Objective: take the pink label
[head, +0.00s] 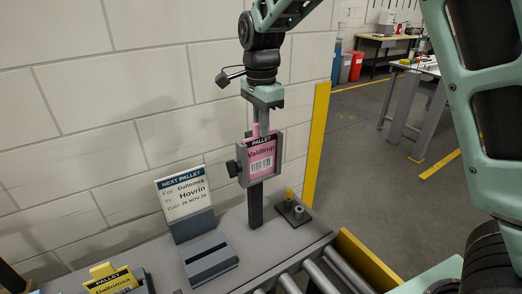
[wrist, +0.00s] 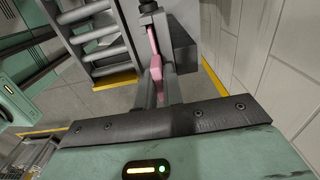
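The pink label (head: 262,158), printed "PALLET" and "Valdtrup" above a barcode, sits upright in a grey holder (head: 242,172) on a dark post. A pink tab sticks up from its top left. My gripper (head: 261,128) points down right above the holder, its fingers level with the tab. In the wrist view the pink label (wrist: 156,68) shows edge-on between the two fingertips of my gripper (wrist: 158,85). Whether the fingers press on the tab or leave a small gap cannot be told.
A "NEXT PALLET" sign (head: 185,195) reading Hovrin stands left, behind an empty grey slotted block (head: 210,258). A small plate with pegs (head: 293,212) is right of the post. Conveyor rollers (head: 320,278) run in front.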

